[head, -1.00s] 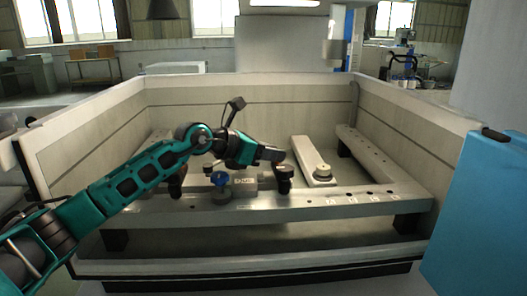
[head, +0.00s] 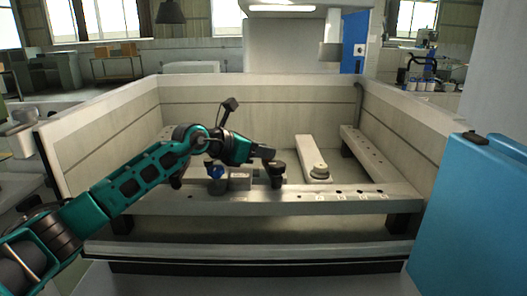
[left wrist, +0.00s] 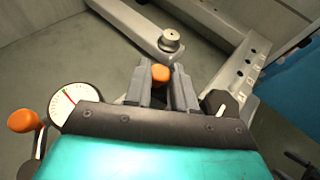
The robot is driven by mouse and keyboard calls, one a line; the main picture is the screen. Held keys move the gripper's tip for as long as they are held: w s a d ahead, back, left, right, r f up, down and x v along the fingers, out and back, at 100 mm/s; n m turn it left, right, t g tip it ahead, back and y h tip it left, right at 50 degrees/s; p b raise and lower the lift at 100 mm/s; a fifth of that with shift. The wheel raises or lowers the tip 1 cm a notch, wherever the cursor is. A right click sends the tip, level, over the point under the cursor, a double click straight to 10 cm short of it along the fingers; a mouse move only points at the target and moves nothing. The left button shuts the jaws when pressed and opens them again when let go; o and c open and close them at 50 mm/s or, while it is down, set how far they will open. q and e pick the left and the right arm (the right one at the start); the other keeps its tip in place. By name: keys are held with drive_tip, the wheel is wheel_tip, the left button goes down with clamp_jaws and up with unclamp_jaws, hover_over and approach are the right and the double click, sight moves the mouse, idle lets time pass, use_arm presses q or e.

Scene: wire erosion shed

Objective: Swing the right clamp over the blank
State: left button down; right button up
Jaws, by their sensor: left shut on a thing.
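My left gripper (head: 266,154) reaches over the front rail in the head view. In the left wrist view the gripper (left wrist: 160,88) is shut on an orange-ended part (left wrist: 160,73), which sits between its fingers; I take it for the right clamp's handle. A dark round post (head: 276,174) stands just below the fingertips in the head view. My right gripper is not in view.
A loose-ended bar with a round knob (head: 319,171) lies behind the front rail (head: 300,197). A side rail with holes (head: 368,156) runs along the right. Tank walls (head: 260,95) enclose the work area. A dial gauge (left wrist: 64,104) shows in the left wrist view.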

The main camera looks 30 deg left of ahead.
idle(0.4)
use_arm(q)
drive_tip(key=c, duration=1)
unclamp_jaws()
drive_tip(key=b+v, duration=0.1)
drive_tip(key=v, duration=1)
drive_tip(key=shift+s+a+b, duration=0.2)
drive_tip(key=shift+s+b, duration=0.05)
drive_tip(key=shift+b, duration=0.05)
drive_tip(key=shift+s+a+r, duration=0.2)
drive_tip(key=shift+s+r, duration=0.15)
drive_tip(key=shift+s, duration=0.25)
